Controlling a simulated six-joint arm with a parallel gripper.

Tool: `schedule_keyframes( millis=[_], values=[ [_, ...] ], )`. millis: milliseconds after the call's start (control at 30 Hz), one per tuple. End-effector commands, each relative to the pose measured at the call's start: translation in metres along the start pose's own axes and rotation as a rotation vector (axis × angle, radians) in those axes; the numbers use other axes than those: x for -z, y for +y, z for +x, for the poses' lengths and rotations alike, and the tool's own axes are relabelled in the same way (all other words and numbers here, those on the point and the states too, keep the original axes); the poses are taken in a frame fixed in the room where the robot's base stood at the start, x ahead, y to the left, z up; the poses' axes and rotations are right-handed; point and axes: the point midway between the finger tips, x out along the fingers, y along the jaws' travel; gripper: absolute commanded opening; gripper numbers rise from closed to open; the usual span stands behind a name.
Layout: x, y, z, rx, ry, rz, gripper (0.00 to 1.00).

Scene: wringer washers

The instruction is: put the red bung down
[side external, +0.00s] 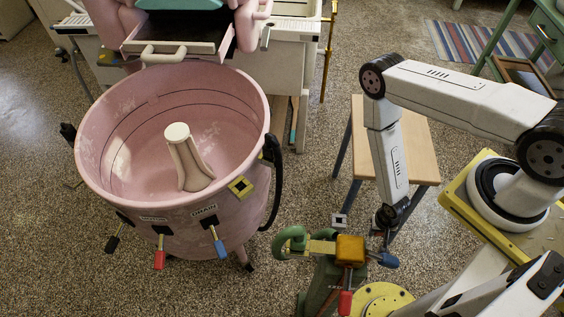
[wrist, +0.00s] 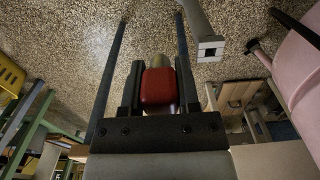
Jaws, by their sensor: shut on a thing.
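The red bung (wrist: 158,88) shows in the wrist view, with a tan part beyond its far end. It sits between the dark fingers of my gripper (wrist: 159,82), which is shut on it. In the side view my wrist hangs down in front of the stool, and its lower end is behind a brass-coloured fitting (side external: 349,250). The bung in the grip is not clearly visible there.
A pink washer tub (side external: 258,110) with a pale agitator (side external: 190,160) stands left. A wooden-topped stool (side external: 420,150) is behind my wrist. A green stand (side external: 322,285) is at the front, with red (side external: 345,302) and blue (side external: 388,259) handles near the fitting. Speckled floor lies between tub and stool.

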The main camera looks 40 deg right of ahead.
Motion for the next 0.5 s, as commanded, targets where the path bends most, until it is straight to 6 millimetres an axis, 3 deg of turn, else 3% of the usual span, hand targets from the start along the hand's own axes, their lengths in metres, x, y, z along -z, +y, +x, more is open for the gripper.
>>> schedule_keyframes(
  millis=[267,500],
  values=[
    [0.010,-0.009,0.006,0.002,0.002,-0.001,0.00],
    [0.035,-0.032,0.020,0.002,0.002,-0.002,0.00]
  ],
)
